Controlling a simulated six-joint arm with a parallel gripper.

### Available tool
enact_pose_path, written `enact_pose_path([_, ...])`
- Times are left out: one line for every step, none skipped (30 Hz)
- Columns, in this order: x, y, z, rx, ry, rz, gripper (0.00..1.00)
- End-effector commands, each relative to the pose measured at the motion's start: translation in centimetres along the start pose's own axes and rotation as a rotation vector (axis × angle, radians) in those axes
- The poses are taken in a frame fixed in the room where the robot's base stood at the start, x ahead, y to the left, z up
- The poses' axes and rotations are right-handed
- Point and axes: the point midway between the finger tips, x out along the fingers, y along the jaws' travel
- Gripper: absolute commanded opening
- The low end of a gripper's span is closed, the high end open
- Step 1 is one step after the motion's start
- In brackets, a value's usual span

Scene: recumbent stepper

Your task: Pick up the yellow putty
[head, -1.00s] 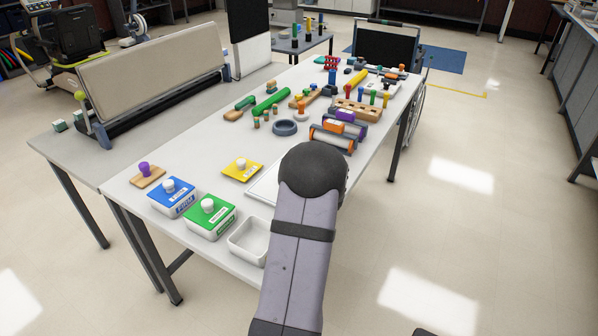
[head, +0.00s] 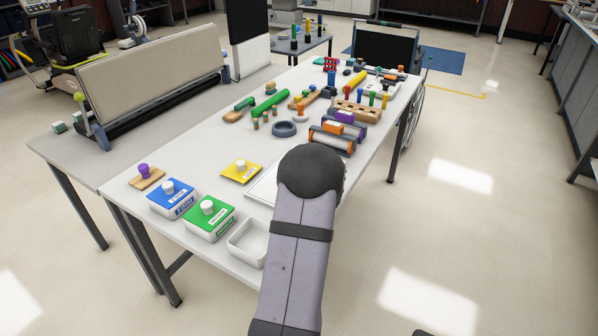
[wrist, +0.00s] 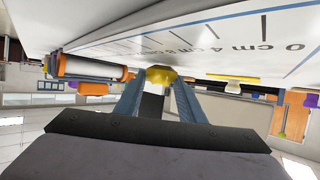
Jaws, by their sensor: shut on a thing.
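In the wrist view my gripper (wrist: 159,90) has its two blue-grey fingers on either side of a small yellow lump, the yellow putty (wrist: 162,73). The gripper is shut on it. The putty is at the fingertips, close to the white board with a printed cm scale (wrist: 235,40); I cannot tell whether it touches the board. In the head view my arm hides both the gripper and the putty.
A yellow lid with a white knob (head: 241,173), a blue box (head: 172,200), a green box (head: 209,219) and an open white tray (head: 246,252) stand on the near table. Orange-ended rollers (head: 332,141) and several pegs lie beyond my arm.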

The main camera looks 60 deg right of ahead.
Motion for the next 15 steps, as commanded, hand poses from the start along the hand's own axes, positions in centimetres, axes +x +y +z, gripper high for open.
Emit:
enact_pose_path([-0.2, 0.0, -0.7, -0.002, 0.003, 0.001, 0.10])
enact_pose_path([-0.4, 0.0, -1.0, -0.002, 0.003, 0.000, 0.10])
enact_pose_path([-0.6, 0.0, -1.5, -0.002, 0.003, 0.000, 0.10])
enact_pose_path([-0.8, 0.0, -1.9, -0.003, 0.004, 0.001, 0.10])
enact_pose_path([-1.0, 0.0, -2.4, -0.003, 0.005, 0.001, 0.10])
enact_pose_path([-1.2, 0.0, -3.0, -0.003, 0.004, 0.000, 0.10])
enact_pose_path([-1.4, 0.0, -3.5, -0.003, 0.004, 0.001, 0.10])
enact_pose_path([-1.6, 0.0, -4.1, -0.002, 0.005, 0.001, 0.10])
enact_pose_path([-1.9, 0.0, -4.7, -0.004, 0.005, 0.001, 0.10])
enact_pose_path([-2.1, 0.0, -5.2, -0.002, 0.005, 0.001, 0.10])
enact_pose_path([-2.3, 0.0, -5.7, -0.004, 0.004, 0.001, 0.10])
enact_pose_path([-2.5, 0.0, -6.2, -0.002, 0.004, 0.001, 0.10])
enact_pose_path([-2.7, 0.0, -6.6, -0.003, 0.004, 0.001, 0.10])
enact_pose_path([-2.9, 0.0, -7.0, -0.003, 0.004, 0.001, 0.10])
enact_pose_path([-3.1, 0.0, -7.5, -0.002, 0.003, 0.001, 0.10])
